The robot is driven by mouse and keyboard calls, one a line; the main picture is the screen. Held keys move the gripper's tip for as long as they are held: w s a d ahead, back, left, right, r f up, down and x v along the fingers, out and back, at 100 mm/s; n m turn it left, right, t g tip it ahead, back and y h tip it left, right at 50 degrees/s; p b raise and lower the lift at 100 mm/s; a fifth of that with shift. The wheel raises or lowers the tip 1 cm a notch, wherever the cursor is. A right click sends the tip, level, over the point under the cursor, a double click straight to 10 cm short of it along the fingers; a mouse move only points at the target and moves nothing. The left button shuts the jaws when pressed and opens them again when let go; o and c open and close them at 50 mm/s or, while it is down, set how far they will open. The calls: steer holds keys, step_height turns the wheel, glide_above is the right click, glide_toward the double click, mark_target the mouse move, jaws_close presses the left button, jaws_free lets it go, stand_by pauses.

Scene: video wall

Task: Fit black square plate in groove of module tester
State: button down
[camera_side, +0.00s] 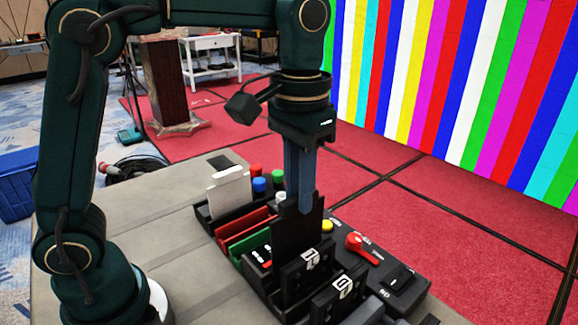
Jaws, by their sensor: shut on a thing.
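My gripper (301,200) points straight down with its blue fingers shut on the upper edge of the black square plate (291,232). The plate is upright over the module tester (408,285), a dark console with grooves and controls. The plate's lower part meets the dark blocks around the groove, and I cannot tell whether it is seated in the groove or just above it. A dark block with a white mark (310,260) stands in front of the plate and hides part of it.
A white plate (229,192), a red plate (250,224) and a green plate (236,248) stand left of my gripper. Coloured buttons, a yellow knob (327,226) and a red lever (362,246) sit on the console. The grey table (180,255) is clear at left.

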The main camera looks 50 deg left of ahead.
mark_target(298, 225)
steer(key=shift+f, duration=3.2)
stand_by(2.1)
steer(key=c, duration=0.5)
jaws_free()
steer(key=shift+r, duration=4)
